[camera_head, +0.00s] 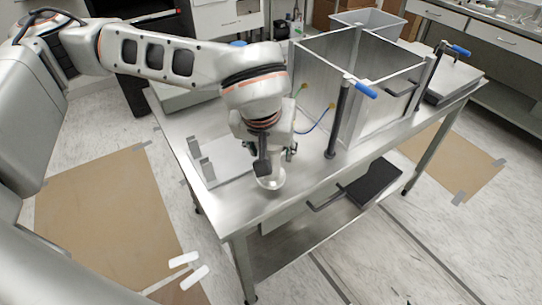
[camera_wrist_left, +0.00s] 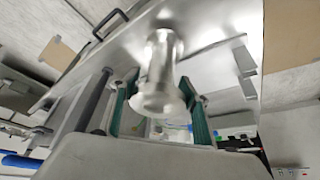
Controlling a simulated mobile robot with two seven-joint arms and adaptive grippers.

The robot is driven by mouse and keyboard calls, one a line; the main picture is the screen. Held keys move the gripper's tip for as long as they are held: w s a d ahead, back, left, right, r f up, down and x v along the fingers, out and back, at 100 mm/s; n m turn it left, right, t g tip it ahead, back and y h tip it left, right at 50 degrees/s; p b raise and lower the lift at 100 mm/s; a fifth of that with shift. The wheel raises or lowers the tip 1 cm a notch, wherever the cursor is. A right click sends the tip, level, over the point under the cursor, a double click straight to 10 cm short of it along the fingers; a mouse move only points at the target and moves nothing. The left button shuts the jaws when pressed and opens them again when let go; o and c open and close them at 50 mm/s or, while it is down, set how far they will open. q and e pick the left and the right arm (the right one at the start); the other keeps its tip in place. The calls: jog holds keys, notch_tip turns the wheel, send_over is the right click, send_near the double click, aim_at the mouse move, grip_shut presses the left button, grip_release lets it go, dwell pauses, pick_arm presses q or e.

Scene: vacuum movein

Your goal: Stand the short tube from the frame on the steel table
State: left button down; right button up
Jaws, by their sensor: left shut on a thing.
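The short tube (camera_head: 270,182) is a shiny metal piece with flared ends, at the front edge of the steel table (camera_head: 222,205). My left gripper (camera_head: 274,166) is shut on it from above. In the left wrist view the tube (camera_wrist_left: 160,72) sits between the green-padded fingers (camera_wrist_left: 158,112), its far end towards the tabletop. I cannot tell whether that end touches the table. The frame (camera_head: 226,163), a pale plate with small uprights, lies just left of the gripper and holds no tube that I can see. My right gripper is not in view.
A large open metal box (camera_head: 325,75) stands behind and to the right. A dark post with a blue handle (camera_head: 338,120) rises near the front edge, and a similar clamp (camera_head: 436,65) stands farther right. A black tray (camera_head: 374,181) is below the tabletop.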

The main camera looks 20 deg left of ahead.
pick_arm(q)
notch_tip(320, 180, down, 2)
jog(key=shift+f, duration=0.1)
jog(key=shift+f, duration=0.1)
jog(key=c, duration=1)
grip_release()
jog(key=shift+c, duration=0.2)
jog(key=v, duration=1.2)
jog(key=shift+s, duration=0.1)
